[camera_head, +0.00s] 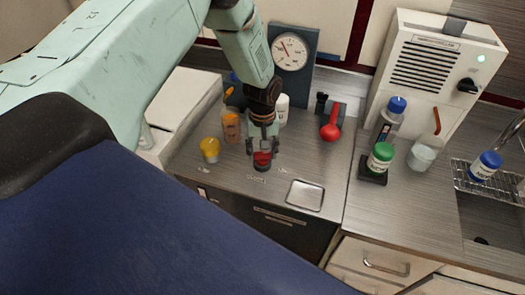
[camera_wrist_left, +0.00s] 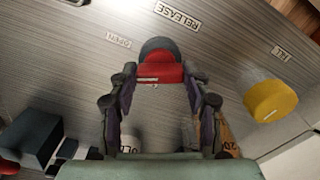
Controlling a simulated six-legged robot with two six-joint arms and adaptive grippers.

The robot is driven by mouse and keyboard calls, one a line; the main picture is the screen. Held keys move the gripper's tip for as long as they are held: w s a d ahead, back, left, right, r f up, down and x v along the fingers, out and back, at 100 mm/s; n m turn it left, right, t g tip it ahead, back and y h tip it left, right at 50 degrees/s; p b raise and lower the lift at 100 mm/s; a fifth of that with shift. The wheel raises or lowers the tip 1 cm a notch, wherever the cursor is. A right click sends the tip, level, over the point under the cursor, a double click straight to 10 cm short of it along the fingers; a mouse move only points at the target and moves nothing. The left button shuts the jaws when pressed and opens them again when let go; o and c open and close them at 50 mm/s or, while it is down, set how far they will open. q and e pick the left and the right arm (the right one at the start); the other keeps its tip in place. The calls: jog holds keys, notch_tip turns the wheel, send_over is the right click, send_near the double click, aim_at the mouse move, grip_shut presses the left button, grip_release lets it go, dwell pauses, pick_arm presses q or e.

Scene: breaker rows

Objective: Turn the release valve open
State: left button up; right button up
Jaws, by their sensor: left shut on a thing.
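The release valve is a red knob on a dark round base (camera_head: 262,160), upright on the metal counter in the head view. In the left wrist view the red knob (camera_wrist_left: 160,73) sits between my fingertips, with its dark base behind it. A RELEASE label (camera_wrist_left: 178,15) and an OPEN label (camera_wrist_left: 118,40) lie flat on the counter close to it. My left gripper (camera_head: 263,150) points down from above and is shut on the red knob. Its fingers hide part of the knob's sides. My right gripper is in neither view.
A yellow knob (camera_head: 210,148) stands left of the valve. An orange-brown jar (camera_head: 231,127) and a white bottle (camera_head: 282,108) stand behind. A red-handled lever (camera_head: 331,127) is to the right, a pressure gauge (camera_head: 291,52) at the back. A shallow tray (camera_head: 305,195) lies front right.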

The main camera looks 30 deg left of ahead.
aim_at(262, 153)
pick_arm(q)
jog(key=m, duration=0.4)
jog(key=shift+w+r+m+b, duration=0.15)
jog(key=shift+w+m+b, duration=0.05)
jog(key=shift+m+b, duration=0.15)
dwell(0.5)
jog(key=o, duration=1.2)
jog(key=shift+s, duration=0.15)
jog(key=shift+c, duration=0.2)
notch_tip(262, 153, up, 12)
